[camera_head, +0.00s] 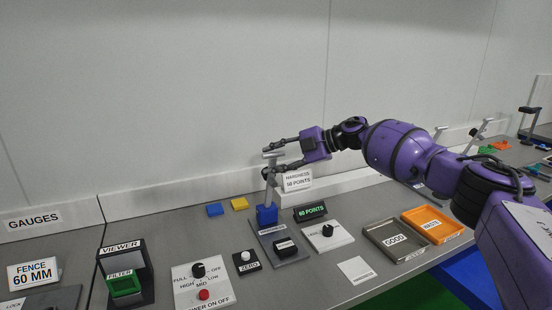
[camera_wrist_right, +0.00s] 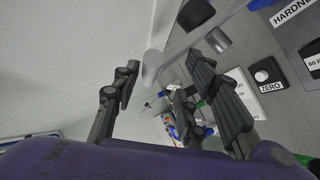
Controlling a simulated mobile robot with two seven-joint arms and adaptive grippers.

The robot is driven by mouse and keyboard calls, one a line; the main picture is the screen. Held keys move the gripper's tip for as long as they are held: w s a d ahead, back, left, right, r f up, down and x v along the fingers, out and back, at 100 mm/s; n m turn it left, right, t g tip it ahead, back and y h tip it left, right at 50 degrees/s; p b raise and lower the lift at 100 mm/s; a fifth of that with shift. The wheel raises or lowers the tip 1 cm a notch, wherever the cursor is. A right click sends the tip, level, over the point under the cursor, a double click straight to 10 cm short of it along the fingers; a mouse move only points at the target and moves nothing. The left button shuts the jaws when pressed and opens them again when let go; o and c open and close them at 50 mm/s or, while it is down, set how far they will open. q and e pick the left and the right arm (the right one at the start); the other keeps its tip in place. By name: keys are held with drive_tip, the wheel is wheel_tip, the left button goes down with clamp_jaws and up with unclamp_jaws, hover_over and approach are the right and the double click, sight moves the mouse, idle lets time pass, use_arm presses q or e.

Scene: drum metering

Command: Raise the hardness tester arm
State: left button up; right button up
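The hardness tester (camera_head: 267,214) has a blue block on a grey base plate, with a thin grey arm (camera_head: 270,185) standing nearly upright from it. A light grey cross handle (camera_head: 273,154) tops the arm. My right gripper (camera_head: 267,161) reaches in from the right at handle height, one finger above and one below the handle. In the right wrist view the fingers (camera_wrist_right: 165,85) are spread apart, with the light grey handle (camera_wrist_right: 152,67) in the gap near the tips. I see no clear contact. My left gripper is not in view.
A "hardness 50 points" sign (camera_head: 298,180) stands behind the tester, below my right wrist. A green-lit display (camera_head: 310,211), a zero button (camera_head: 246,261) and a knob panel (camera_head: 327,235) are nearby. Good (camera_head: 371,231) and waste trays lie right.

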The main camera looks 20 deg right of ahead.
drive_tip(key=shift+w+d+r, duration=0.1)
drive_tip(key=shift+r, duration=0.1)
drive_tip(key=shift+d+r, duration=0.15)
drive_tip(key=shift+d, duration=0.15)
drive_tip(key=v, duration=1.1)
drive_tip(key=shift+s, duration=0.35)
